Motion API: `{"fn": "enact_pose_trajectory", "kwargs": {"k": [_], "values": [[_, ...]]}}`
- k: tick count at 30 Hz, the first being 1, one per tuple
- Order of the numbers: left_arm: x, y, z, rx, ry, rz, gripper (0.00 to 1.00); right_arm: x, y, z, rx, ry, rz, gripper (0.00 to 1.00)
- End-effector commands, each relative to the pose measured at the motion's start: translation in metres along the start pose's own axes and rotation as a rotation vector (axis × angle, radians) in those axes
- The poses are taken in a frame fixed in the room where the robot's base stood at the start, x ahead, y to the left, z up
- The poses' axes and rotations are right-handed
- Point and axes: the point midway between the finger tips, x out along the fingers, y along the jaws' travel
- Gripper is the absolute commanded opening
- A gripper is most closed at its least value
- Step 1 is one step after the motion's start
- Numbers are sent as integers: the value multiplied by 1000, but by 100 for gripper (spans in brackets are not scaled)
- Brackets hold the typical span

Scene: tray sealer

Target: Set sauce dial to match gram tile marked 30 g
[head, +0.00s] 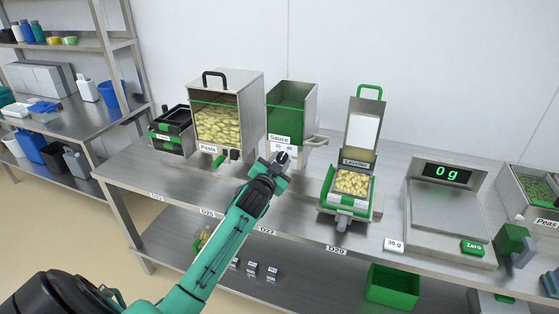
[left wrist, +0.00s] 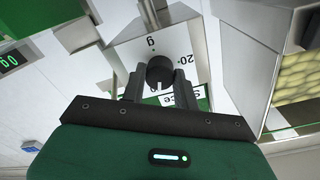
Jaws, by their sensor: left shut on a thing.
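The sauce dispenser (head: 291,108) is a steel box with a green front and a "Sauce" label, in the middle of the bench. My left gripper (head: 280,160) is at its lower front and hides the dial in the head view. In the left wrist view my left gripper (left wrist: 159,82) is shut on the dark round sauce dial (left wrist: 160,68), one finger on each side. A pale pointer mark shows on the dial, and a "20" and a "g" are printed on the plate around it. The tile marked 30 g (head: 394,245) lies at the bench's front, left of the scale's Zero button. My right gripper is out of view.
The pasta dispenser (head: 226,115) stands close left of the sauce dispenser. The scale (head: 447,215) reads 0 g. A peas bin (head: 530,190) is at the far right.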

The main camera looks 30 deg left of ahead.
Motion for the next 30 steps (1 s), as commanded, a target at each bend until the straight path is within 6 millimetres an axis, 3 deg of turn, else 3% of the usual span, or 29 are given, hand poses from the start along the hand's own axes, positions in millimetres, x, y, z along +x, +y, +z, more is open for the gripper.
{"fn": "enact_pose_trajectory", "kwargs": {"k": [9,21,30], "values": [[0,0,-2,-294,2,-4,8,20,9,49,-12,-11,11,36],[0,0,-2,-645,11,-10,8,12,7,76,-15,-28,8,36],[0,0,0,-809,15,-13,7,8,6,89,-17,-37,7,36]]}}
